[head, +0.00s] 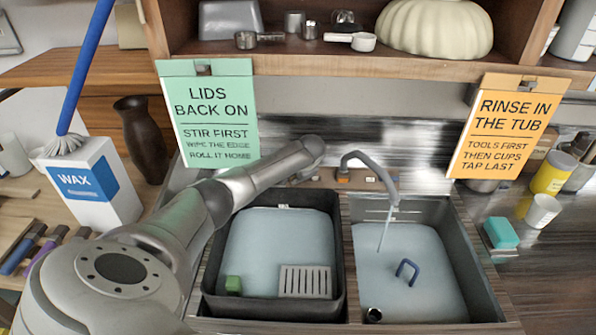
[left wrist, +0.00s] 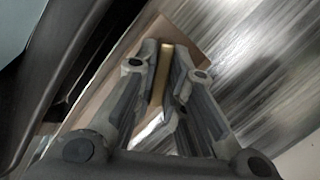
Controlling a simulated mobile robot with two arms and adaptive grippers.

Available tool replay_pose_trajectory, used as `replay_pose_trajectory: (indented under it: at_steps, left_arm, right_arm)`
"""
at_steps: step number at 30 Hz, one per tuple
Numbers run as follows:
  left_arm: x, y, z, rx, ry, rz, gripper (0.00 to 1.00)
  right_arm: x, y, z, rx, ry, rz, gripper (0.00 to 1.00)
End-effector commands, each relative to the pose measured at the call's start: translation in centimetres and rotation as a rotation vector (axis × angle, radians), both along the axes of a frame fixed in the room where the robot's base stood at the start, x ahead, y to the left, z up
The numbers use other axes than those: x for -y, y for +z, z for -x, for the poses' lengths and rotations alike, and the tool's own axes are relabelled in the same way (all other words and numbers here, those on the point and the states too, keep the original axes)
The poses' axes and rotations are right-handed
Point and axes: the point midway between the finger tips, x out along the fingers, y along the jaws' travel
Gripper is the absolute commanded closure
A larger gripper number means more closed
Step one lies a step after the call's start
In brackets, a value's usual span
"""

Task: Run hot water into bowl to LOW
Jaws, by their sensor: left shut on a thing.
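The grey tap (head: 372,165) stands behind the sink, with a thin stream of water (head: 384,232) falling from its spout into the right basin (head: 468,262), which holds pale water. My left gripper (head: 308,160) is behind the left basin, left of the tap; its fingertips are hard to make out in the head view. In the left wrist view its fingers are closed around a thin brass-coloured lever (left wrist: 166,72). I cannot make out a LOW mark or a separate bowl under the stream. My right gripper is not in view.
A blue handle (head: 407,270) shows in the right basin. Green (head: 210,115) and orange (head: 507,125) signs hang from the shelf. A wax box (head: 95,185) stands left.

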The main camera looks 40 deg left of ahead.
Motion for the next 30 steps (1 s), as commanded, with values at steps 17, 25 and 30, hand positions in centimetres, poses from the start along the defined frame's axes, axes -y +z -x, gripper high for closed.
replay_pose_trajectory:
  at_steps: [17,25,30]
  left_arm:
    - [0.1,0.0,0.0,-0.166,-0.351,-0.198,1.0]
    - [0.1,-0.1,0.1,-0.197,-0.414,-0.234,1.0]
    - [0.1,-0.1,0.1,-0.203,-0.428,-0.241,1.0]
  right_arm:
    - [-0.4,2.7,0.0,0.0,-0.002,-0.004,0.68]
    - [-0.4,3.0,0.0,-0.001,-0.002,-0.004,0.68]
    - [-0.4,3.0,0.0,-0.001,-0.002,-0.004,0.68]
